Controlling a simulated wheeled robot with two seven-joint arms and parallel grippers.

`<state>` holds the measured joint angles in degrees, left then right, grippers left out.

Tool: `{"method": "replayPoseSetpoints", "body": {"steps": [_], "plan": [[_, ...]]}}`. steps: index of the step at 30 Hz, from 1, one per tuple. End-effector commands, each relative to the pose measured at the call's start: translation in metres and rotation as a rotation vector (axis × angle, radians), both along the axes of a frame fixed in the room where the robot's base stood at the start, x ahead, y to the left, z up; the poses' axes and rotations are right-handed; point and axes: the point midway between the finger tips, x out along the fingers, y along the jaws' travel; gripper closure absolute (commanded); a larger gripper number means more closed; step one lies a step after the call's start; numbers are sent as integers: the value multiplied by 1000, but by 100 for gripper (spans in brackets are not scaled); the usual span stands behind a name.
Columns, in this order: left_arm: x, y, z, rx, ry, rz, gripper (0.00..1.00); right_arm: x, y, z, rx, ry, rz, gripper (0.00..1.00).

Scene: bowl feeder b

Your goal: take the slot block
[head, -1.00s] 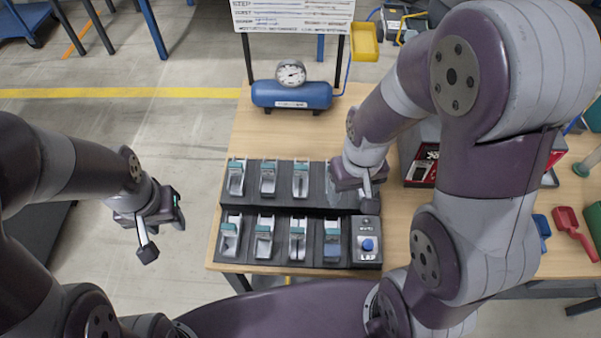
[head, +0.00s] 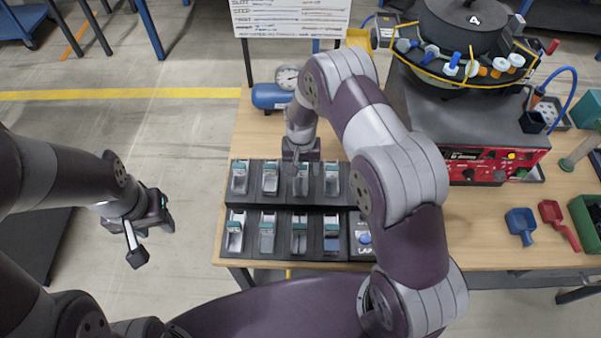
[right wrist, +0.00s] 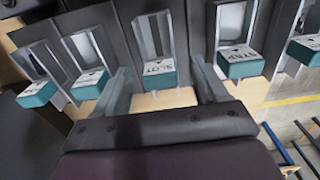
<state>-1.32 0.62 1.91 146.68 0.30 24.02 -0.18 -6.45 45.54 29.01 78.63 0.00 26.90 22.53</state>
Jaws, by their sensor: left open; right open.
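The slot block (right wrist: 159,72), teal with a white face marked SLOT, sits in its grey holder in the right wrist view. The fingers of my right gripper (right wrist: 164,88) are open, one on each side of it; I cannot tell whether they touch it. In the head view my right gripper (head: 301,165) is over the third holder from the left in the back row, partly hiding it. My left gripper (head: 151,237) is open and empty, left of the table over the floor.
Similar teal blocks stand close by, one marked STEP (right wrist: 241,58). The dark two-step rack (head: 285,207) holds several holders. A blue tank with a gauge (head: 268,96) stands behind it. The bowl feeder (head: 465,75), a blue scoop (head: 521,224) and a red scoop (head: 556,220) are to the right.

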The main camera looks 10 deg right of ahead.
Motion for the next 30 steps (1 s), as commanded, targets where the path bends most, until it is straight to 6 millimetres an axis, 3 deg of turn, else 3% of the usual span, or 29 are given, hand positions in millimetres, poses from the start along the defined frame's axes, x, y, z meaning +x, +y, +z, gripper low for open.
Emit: {"method": "replayPoseSetpoints", "body": {"steps": [1,6,12,18,19,26,30], "plan": [[0,0,10,0,0,0,57,0,1,-5,0,3,0,28],[0,0,10,0,0,0,57,1,1,-27,0,0,0,28],[0,0,9,0,0,0,57,1,1,-29,0,-1,0,28],[0,0,9,0,0,0,57,1,1,-29,1,-1,1,93],[0,0,9,0,0,0,57,1,1,-29,1,-1,1,97],[0,0,10,0,0,0,57,1,1,-27,0,-2,1,97],[0,0,20,0,0,0,57,2,1,-15,0,-3,1,97]]}}
